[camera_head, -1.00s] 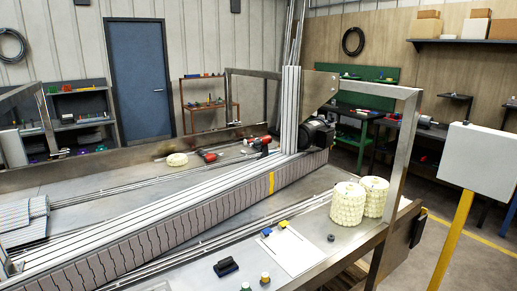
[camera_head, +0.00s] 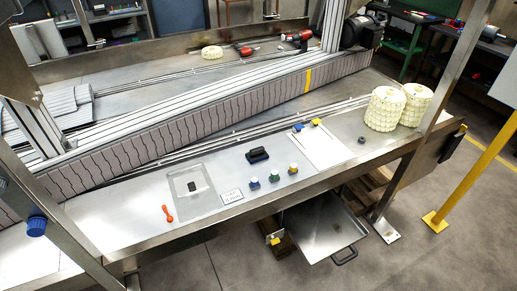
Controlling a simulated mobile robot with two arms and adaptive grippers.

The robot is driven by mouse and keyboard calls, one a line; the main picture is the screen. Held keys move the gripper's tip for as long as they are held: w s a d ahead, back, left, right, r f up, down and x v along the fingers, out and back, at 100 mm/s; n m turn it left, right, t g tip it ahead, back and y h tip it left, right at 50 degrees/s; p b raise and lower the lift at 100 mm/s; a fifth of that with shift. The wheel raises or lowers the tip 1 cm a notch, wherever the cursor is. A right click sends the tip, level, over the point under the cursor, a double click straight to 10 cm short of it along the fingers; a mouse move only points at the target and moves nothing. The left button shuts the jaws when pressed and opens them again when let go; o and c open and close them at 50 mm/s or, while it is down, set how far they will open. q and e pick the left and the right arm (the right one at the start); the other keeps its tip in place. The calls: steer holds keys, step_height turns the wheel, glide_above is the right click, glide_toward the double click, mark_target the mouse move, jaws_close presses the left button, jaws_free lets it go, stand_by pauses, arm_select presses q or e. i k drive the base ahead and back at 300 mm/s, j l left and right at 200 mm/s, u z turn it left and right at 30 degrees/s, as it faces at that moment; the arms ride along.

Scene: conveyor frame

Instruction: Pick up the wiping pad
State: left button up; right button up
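A dark block-like item with a raised top, which looks like the wiping pad (camera_head: 257,156), lies on the steel ledge in front of the conveyor. It sits behind a short row of small capped items and left of a white sheet. Nothing touches it. Neither of my grippers is in view.
Small blue-, green- and yellow-capped items (camera_head: 275,176) stand just in front of the pad. A clear tray (camera_head: 196,207), a small white card (camera_head: 231,196) and an orange-red tool (camera_head: 168,213) lie to the left. Cream rolls (camera_head: 383,109) stand right. Steel frame posts (camera_head: 72,236) flank the ledge.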

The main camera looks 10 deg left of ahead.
mark_target(254, 155)
steer(key=i+l, duration=0.25)
steer(key=i, duration=0.2)
steer(key=i+l, duration=0.25)
steer(key=i, duration=0.2)
